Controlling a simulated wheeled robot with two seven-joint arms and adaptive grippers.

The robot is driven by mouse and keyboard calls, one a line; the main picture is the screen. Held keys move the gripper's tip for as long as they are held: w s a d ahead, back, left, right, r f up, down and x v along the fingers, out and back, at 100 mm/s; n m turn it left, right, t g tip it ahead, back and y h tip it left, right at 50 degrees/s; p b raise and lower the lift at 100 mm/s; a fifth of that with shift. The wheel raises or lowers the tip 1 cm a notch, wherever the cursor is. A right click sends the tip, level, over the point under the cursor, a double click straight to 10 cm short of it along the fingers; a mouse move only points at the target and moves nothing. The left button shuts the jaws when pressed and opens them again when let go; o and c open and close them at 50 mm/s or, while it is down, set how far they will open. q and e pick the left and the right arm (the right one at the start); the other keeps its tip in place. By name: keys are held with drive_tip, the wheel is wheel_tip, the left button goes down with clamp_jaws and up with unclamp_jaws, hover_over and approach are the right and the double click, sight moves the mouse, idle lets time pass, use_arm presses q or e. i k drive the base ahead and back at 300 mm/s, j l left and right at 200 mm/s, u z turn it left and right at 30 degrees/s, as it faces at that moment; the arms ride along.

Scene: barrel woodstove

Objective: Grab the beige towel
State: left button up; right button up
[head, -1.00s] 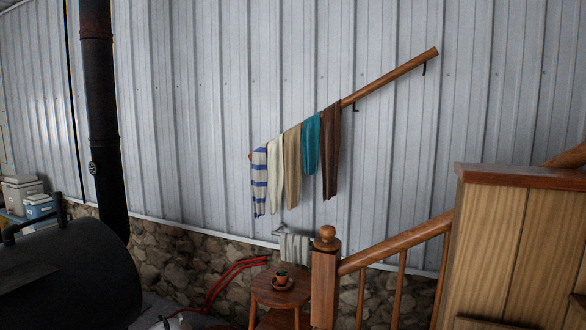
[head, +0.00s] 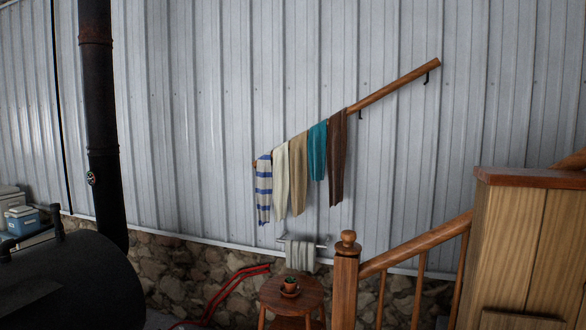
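The beige towel (head: 298,175) hangs over the sloping wooden handrail (head: 395,86) on the metal wall. It is the middle one in a row of hanging cloths. A cream towel (head: 281,180) hangs to its left and a teal towel (head: 317,150) to its right. A blue-and-white striped towel (head: 264,190) hangs at the row's left end and a brown towel (head: 337,158) at its right end. Neither of my grippers shows in the head view.
A black barrel stove (head: 75,280) with a tall pipe (head: 101,120) stands at the left. A newel post (head: 346,285), sloping banister and wooden panel (head: 525,245) stand at the right.

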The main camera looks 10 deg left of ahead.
sight(298, 144)
drive_tip(key=i+j+z, duration=0.1)
drive_tip(key=j+z, duration=0.4)
drive_tip(key=j, duration=0.75)
drive_tip(key=j+z, duration=0.45)
drive_tip(key=j, duration=0.8)
drive_tip(key=k, duration=0.05)
